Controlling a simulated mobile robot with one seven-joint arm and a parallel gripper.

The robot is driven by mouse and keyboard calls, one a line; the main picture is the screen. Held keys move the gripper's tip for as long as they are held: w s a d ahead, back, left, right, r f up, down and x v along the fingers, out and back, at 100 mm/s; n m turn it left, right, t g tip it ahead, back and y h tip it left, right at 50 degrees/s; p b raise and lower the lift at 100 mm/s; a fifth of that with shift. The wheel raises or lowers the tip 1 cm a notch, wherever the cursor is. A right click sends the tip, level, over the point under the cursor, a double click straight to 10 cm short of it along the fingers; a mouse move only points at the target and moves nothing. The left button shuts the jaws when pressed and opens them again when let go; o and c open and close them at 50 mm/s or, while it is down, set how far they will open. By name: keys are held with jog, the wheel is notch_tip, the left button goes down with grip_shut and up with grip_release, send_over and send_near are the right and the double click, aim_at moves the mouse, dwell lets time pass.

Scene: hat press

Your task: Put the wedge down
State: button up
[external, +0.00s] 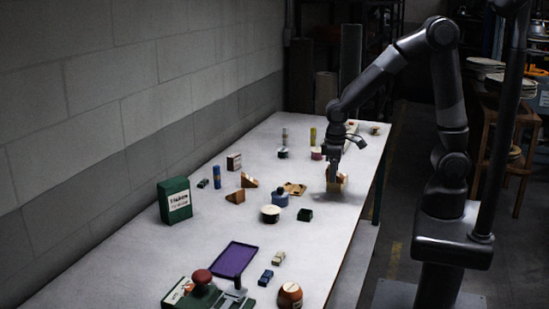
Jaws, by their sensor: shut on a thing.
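My gripper (334,173) points down over the right side of the white table (335,240). It is shut on a tan wooden wedge (340,184), partly hidden by the fingers. A shadow lies below the wedge; I cannot tell whether it touches the table.
A blue jar (280,199), a round tin (270,214) and a dark green block (305,214) stand left of my gripper. A green box (174,200) is by the wall. A purple tray (236,259) and green press (208,294) are in front. The table's right edge is close.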

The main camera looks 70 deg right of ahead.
jog(key=d+r, duration=0.1)
jog(key=d, duration=0.1)
jog(key=s+d+r, duration=0.1)
jog(key=d, duration=0.1)
jog(key=d+r, duration=0.1)
jog(key=shift+s+d+r, duration=0.2)
jog(key=shift+d+r, duration=0.05)
jog(key=shift+d, duration=0.15)
jog(key=w+d+m, duration=0.1)
jog(key=w+d, duration=0.8)
jog(key=w, duration=0.4)
jog(key=w+d, duration=0.9)
jog(key=w, duration=0.4)
send_over(265, 169)
notch_tip(265, 169, down, 6)
jog(key=shift+f, duration=2.15)
jog(key=shift+f, duration=0.1)
jog(key=o, duration=1)
